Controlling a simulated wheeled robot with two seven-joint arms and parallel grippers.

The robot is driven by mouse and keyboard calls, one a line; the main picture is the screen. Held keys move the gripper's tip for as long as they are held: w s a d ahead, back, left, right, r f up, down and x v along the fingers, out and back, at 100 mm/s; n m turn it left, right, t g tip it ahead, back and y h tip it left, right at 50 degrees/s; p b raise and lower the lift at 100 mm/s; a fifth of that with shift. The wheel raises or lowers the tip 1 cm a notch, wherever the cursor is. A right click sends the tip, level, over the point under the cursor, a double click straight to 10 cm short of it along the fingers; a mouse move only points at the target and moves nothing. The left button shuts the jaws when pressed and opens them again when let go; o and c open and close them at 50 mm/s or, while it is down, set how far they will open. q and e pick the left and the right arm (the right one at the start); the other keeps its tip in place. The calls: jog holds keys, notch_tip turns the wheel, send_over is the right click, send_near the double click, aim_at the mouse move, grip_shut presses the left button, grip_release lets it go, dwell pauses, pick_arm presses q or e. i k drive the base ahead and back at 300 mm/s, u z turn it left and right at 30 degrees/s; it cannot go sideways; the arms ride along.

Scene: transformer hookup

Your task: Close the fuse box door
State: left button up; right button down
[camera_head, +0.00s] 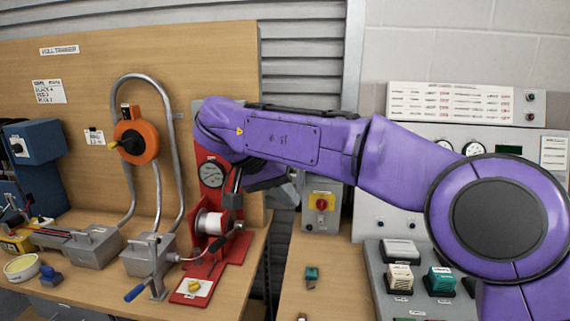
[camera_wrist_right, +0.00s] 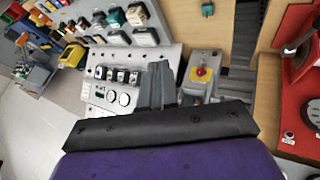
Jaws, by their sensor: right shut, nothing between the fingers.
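My purple right arm reaches across the head view from the right. Its dark gripper (camera_head: 234,190) is by the red stand with the white spool, partly hidden by the wrist. In the wrist view the gripper's fingers (camera_wrist_right: 158,82) are together and empty. I cannot tell for certain which thing is the fuse box, and no open door shows clearly. A grey box with a red knob on a yellow plate (camera_head: 321,203) stands right of the gripper; it also shows in the wrist view (camera_wrist_right: 201,72). My left gripper is not in view.
The red stand (camera_head: 225,255) with a gauge and spool is on the left bench. An orange reel (camera_head: 137,140), bent grey conduits, grey boxes (camera_head: 93,246) and a blue box (camera_head: 37,142) are further left. A gap separates the benches. A control panel (camera_head: 400,230) is behind my arm.

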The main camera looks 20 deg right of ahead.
aim_at(299, 172)
jog(key=i, duration=0.95)
jog(key=u, duration=0.05)
